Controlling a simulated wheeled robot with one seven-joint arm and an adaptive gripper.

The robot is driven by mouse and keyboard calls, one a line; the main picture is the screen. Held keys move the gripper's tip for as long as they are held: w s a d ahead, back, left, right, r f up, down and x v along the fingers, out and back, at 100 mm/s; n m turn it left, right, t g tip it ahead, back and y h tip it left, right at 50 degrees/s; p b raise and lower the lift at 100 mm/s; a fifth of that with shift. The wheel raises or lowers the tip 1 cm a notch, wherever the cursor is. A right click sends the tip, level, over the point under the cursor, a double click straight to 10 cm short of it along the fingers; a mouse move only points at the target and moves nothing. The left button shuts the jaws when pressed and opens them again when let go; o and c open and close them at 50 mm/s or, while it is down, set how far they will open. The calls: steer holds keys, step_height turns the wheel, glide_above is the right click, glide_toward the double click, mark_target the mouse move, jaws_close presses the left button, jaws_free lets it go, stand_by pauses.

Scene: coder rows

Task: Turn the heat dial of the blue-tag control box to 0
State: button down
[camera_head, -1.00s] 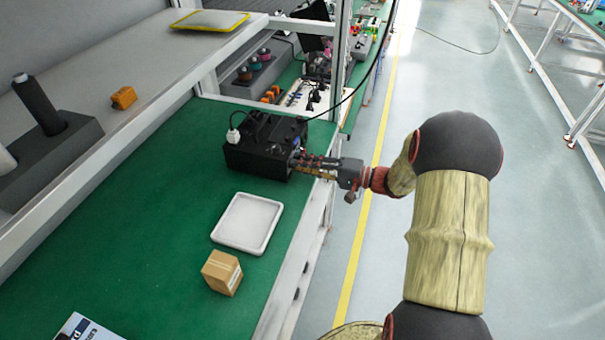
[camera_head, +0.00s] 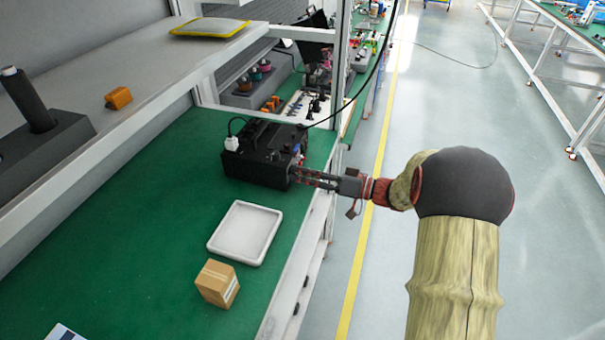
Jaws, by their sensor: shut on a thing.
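The black control box (camera_head: 258,165) stands on the green bench top near the back, with a white plug on its left side. Its right face is turned toward my arm. My gripper (camera_head: 298,176) reaches in from the right, with its fingers at the right face of the box near its front edge. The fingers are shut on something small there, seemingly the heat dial. The dial itself is hidden by the fingers, and its setting cannot be read. I cannot make out a blue tag for certain.
A white tray (camera_head: 215,244) and a cardboard box (camera_head: 217,284) lie on the bench in front of the control box. A bench post (camera_head: 341,60) and a hanging black cable are behind the gripper. The floor to the right is clear.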

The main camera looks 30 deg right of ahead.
steer(key=shift+f+n, duration=0.1)
steer(key=shift+n, duration=1)
steer(key=c, duration=1.6)
jaws_free()
steer(key=v, duration=1.2)
steer(key=shift+s+a, duration=0.1)
